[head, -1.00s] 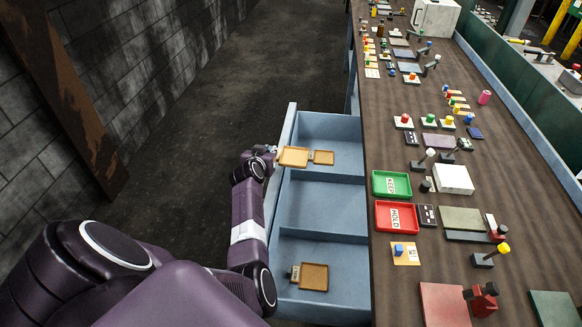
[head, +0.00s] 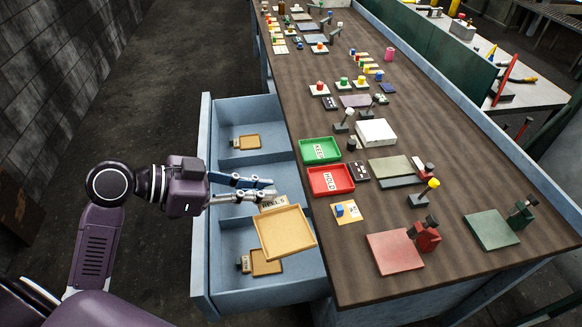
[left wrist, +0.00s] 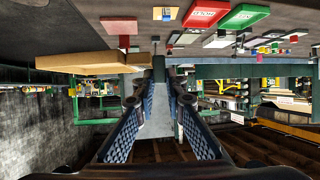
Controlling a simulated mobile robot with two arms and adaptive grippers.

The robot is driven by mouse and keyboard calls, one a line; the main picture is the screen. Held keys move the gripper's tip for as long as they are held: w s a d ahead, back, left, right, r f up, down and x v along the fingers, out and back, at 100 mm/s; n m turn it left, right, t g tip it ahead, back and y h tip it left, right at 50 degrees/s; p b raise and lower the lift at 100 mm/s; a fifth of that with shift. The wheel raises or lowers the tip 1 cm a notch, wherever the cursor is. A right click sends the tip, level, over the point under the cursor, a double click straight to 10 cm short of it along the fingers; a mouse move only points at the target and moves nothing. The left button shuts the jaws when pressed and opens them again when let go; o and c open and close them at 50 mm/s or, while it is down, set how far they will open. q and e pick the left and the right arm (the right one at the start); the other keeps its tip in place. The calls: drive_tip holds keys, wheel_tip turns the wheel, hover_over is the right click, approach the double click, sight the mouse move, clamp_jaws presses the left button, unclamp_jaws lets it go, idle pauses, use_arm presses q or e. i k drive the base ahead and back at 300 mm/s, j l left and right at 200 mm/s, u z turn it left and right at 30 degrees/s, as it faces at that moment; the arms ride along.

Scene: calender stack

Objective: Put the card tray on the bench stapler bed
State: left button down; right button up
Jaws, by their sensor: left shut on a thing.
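In the left wrist view the tray (left wrist: 92,62) extends beyond the fingertips to the left. On the bench, a red plate with a red stapler-like head (head: 395,252) lies near the front edge. A green plate with a dark green head (head: 491,230) lies right of it. I cannot tell which is the bench stapler. My right gripper is not in view.
The open blue drawer (head: 206,200) holds smaller tan trays in its far (head: 245,142) and near (head: 265,262) compartments. A yellow-knobbed lever (head: 425,193) stands behind the red plate.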

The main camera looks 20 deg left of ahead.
sight(387, 252)
drive_tip(key=l+u, duration=0.15)
drive_tip(key=l, duration=0.25)
drive_tip(key=l+u, duration=0.15)
drive_tip(key=l, duration=0.25)
drive_tip(key=k+l+u, duration=0.15)
drive_tip(key=l, duration=0.25)
drive_tip(key=k+l+u, duration=0.15)
drive_tip(key=l, duration=0.25)
drive_tip(key=l+u, duration=0.15)
drive_tip(key=l, duration=0.25)
drive_tip(key=k+l+u, duration=0.15)
drive_tip(key=l, duration=0.2)
drive_tip(key=k+l+u, duration=0.15)
drive_tip(key=l, duration=0.2)
